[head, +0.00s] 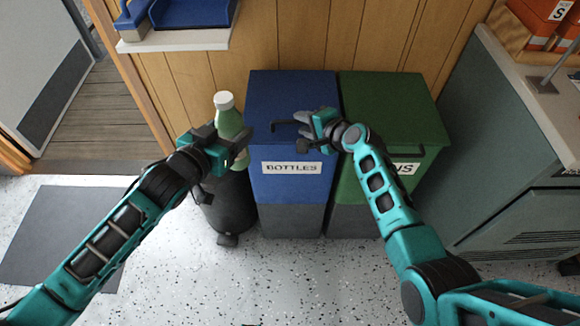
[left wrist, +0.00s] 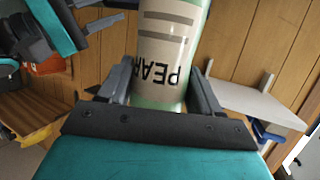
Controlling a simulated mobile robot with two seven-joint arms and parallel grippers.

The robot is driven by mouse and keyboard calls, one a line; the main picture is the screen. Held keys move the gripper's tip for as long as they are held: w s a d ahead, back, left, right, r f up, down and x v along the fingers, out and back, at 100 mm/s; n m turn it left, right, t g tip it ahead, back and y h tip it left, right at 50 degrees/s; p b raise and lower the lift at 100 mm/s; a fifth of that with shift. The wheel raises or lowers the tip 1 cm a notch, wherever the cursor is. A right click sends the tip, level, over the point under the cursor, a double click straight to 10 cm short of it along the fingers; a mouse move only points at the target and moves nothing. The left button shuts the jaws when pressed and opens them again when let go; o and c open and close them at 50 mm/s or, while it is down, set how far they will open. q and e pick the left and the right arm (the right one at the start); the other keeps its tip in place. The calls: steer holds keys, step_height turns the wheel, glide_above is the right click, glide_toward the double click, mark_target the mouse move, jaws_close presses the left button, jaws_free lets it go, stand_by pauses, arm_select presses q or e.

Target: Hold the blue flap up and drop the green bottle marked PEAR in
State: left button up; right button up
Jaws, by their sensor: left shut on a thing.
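The green bottle (head: 229,122) with a white cap is held upright by my left gripper (head: 238,148), left of the blue bin. In the left wrist view the bottle (left wrist: 172,50) sits between the two fingers, and its pale label reads PEAR, upside down. The blue flap (head: 290,95) is the top of the bin labelled BOTTLES (head: 290,190) and looks down, with a dark handle (head: 276,124) at its front. My right gripper (head: 306,128) is at the right end of this handle; whether its fingers grip it is too small to tell.
A green bin (head: 385,100) stands right of the blue one, its label partly hidden by my right arm. A dark round bin (head: 232,205) stands below my left gripper. A grey cabinet (head: 500,140) is at right, a shelf with a blue tray (head: 195,12) at upper left.

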steer(key=shift+x, duration=1.05)
steer(key=shift+c, duration=0.3)
jaws_close()
steer(key=shift+o, duration=0.9)
jaws_free()
